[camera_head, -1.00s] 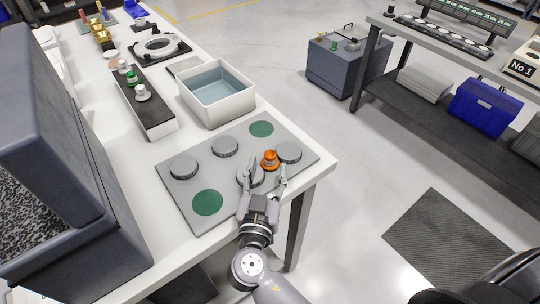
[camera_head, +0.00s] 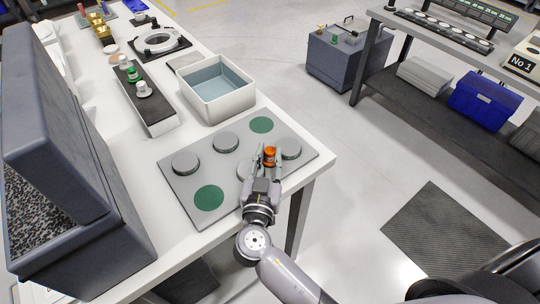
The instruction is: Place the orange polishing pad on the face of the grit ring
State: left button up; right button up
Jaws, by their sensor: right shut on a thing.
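The orange polishing pad (camera_head: 269,154) is at the right part of a grey plate (camera_head: 213,168) near the table's front corner. My right gripper (camera_head: 268,158) is shut on it, one finger on each side. I cannot tell whether the pad still touches the plate. A pale ring (camera_head: 160,42) on a dark base lies far back on the table and looks like the grit ring. My left gripper is not in view.
The plate also bears grey discs (camera_head: 185,163) and green circles (camera_head: 209,198). A white open bin (camera_head: 217,92) and a black-topped block with small knobbed pieces (camera_head: 150,103) stand between plate and ring. A dark open case (camera_head: 60,150) stands at left.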

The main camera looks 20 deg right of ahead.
aim_at(269, 165)
grip_shut()
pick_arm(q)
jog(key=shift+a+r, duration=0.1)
pick_arm(e)
jog(key=shift+r, duration=0.15)
pick_arm(q)
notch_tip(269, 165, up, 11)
jog(key=p, duration=1.1)
pick_arm(e)
notch_tip(269, 165, up, 20)
pick_arm(q)
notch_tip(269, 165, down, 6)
jog(key=b, duration=0.5)
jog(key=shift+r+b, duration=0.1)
jog(key=shift+b, duration=0.25)
pick_arm(e)
jog(key=s+d+f+n+t+y, duration=0.1)
jog(key=s+d+f+n+y, duration=0.4)
jog(key=s+f, duration=0.5)
jog(key=s+y, duration=0.2)
jog(key=shift+s+f+t+y, duration=0.25)
jog(key=shift+s+t+y, duration=0.1)
jog(key=shift+t+y, duration=0.05)
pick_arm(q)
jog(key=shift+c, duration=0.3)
pick_arm(e)
jog(key=shift+f, duration=0.1)
